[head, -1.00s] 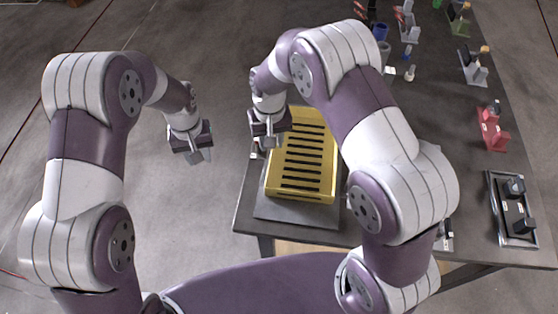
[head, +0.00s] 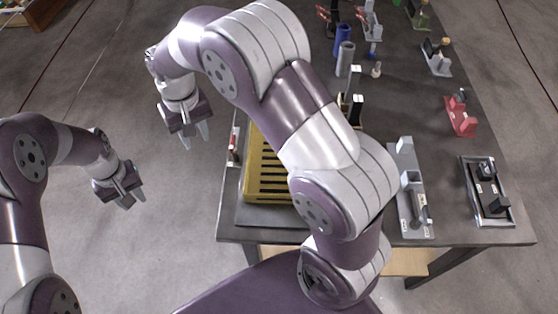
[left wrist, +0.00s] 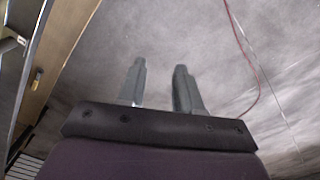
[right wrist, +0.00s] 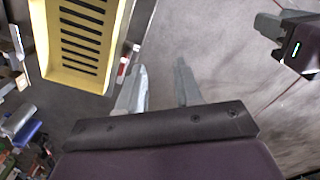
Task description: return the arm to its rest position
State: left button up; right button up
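My right gripper (head: 194,137) is open and empty, over the floor left of the table. In the right wrist view its two fingers (right wrist: 160,90) stand apart with nothing between them. My left gripper (head: 133,200) hangs lower left in the head view, over bare floor. In the left wrist view its fingers (left wrist: 160,90) are also apart and empty. My right arm crosses the head view and hides part of the yellow slotted tray (head: 255,165).
The grey table (head: 468,222) carries a grey fixture (head: 406,190), a black fixture (head: 487,190), a red block (head: 460,117) and blue cylinders (head: 342,38). The tray also shows in the right wrist view (right wrist: 120,50).

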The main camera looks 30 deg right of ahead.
jog(key=shift+r, duration=0.85)
jog(key=shift+d, duration=0.1)
